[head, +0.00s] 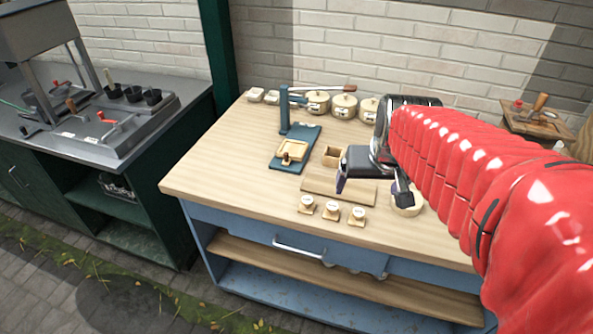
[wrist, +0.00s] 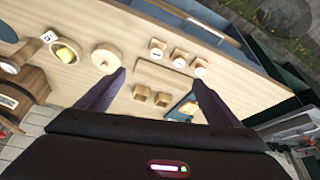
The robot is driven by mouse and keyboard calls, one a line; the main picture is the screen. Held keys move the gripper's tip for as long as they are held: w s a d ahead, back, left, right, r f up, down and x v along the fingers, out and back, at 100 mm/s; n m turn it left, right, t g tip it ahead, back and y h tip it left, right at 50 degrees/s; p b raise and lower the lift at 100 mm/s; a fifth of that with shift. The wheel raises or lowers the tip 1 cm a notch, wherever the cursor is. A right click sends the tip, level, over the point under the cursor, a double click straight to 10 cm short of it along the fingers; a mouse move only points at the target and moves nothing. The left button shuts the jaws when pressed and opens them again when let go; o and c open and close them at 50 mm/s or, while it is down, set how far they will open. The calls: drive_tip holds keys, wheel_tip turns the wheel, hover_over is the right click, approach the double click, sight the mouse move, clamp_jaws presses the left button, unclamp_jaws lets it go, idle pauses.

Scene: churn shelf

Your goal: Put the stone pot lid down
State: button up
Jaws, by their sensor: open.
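My gripper (head: 372,188) is open over the worktop, with nothing seen between its fingers. In the wrist view its two dark fingers (wrist: 158,77) stand wide apart, with a wooden board (wrist: 165,75) in view between them. A round, pale, disc-like thing with a small knob (wrist: 106,58) is on the worktop just beyond the left fingertip; it may be the stone pot lid, and I cannot tell whether a pot is under it. In the head view a round pale piece (head: 407,205) shows beside the right finger, partly hidden by it.
Several lidded cream pots (head: 344,105) stand along the back of the worktop (head: 225,165). Three small stamps (head: 331,210) are near the front edge. A teal press (head: 285,115) and an open wooden box (head: 332,155) are left of my gripper. A bowl with something yellow (wrist: 65,52) is left of the disc.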

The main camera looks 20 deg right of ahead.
drive_tip(key=s+a+r+n+y, duration=0.1)
drive_tip(key=s+a+n, duration=0.2)
drive_tip(key=s+a, duration=0.6)
drive_tip(key=a, duration=0.4)
drive_tip(key=shift+s+a+n+t+y, duration=0.25)
drive_tip(key=shift+a+n+t+y, duration=0.05)
drive_tip(key=shift+n+t, duration=0.1)
